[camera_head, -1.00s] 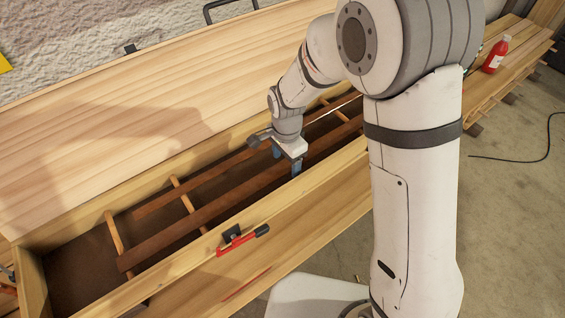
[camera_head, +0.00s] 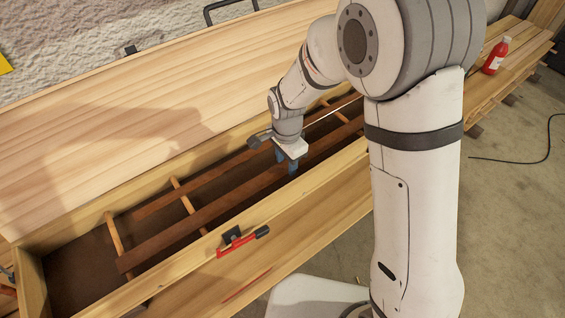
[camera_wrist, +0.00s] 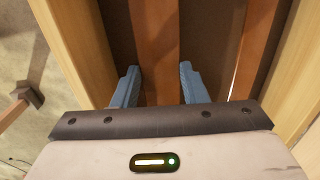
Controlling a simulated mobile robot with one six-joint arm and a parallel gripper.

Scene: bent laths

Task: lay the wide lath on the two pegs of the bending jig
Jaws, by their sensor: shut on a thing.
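The wide lath (camera_head: 205,213) is a long reddish-brown strip lying inside a long open wooden box (camera_head: 330,178), across thin round crossbars. My gripper (camera_head: 287,162) reaches down into the box and is shut on this lath partway along it. In the wrist view the wide lath (camera_wrist: 155,45) runs between the two blue fingers of my gripper (camera_wrist: 158,85). A narrower lath (camera_head: 190,188) lies parallel to it on the lid side; it also shows at the right of the wrist view (camera_wrist: 254,45). I cannot make out the bending jig or its pegs.
The box's broad lid (camera_head: 130,110) stands open behind it. A red-handled latch (camera_head: 240,243) sits on the near wall. A red bottle (camera_head: 495,55) stands on a slatted bench (camera_head: 520,45) at the upper right. A dark cable (camera_head: 540,150) lies on the floor.

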